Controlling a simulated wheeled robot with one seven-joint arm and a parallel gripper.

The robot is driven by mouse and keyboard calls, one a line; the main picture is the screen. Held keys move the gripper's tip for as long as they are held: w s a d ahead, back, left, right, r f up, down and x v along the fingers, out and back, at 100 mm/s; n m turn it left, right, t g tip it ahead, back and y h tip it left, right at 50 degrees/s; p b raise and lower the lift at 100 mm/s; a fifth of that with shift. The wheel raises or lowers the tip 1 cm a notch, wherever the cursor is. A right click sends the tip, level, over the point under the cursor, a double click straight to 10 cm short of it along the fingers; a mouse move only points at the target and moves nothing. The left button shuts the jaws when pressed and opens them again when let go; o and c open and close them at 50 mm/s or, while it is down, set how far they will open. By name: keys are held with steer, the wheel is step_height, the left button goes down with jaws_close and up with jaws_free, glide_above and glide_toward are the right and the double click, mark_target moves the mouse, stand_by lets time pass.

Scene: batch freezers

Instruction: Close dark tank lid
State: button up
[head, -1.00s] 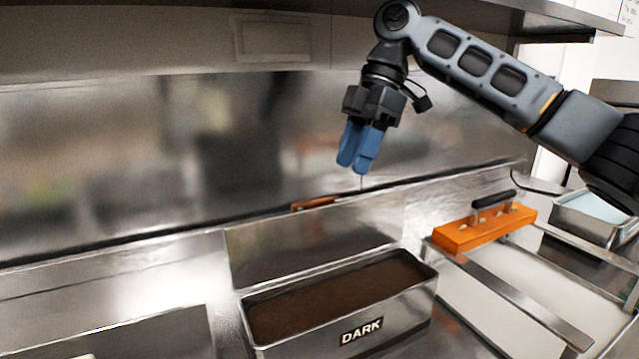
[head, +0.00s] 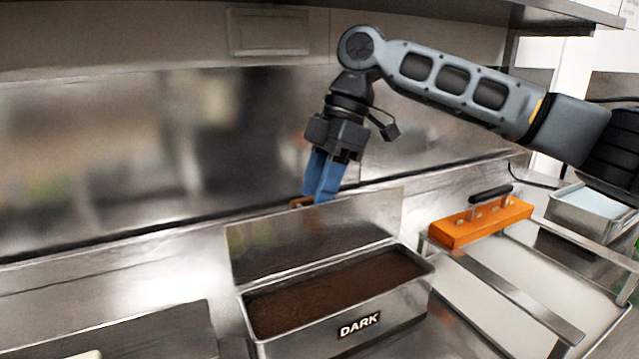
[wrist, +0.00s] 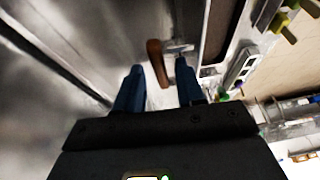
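The dark tank (head: 395,308), a steel box labelled DARK with brown contents, stands in the counter, uncovered. Its steel lid (head: 325,228) stands raised at the tank's back edge. A brown lid handle (head: 298,203) shows just above the lid's top edge, partly hidden by my fingers; it also shows in the wrist view (wrist: 157,62). My gripper (head: 316,198) points down at the lid's top edge, beside the handle. In the wrist view its blue fingers (wrist: 160,66) are apart, with the handle between or just beyond their tips. I cannot tell whether they touch it.
An orange block with a black handle (head: 480,222) lies on the frame of a tank with white contents (head: 530,275) to the right. A pale blue tray (head: 590,203) is farther right. A steel wall backs the counter. A shelf (head: 470,10) overhangs at the top.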

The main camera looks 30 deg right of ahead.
jaws_close()
stand_by(0.3)
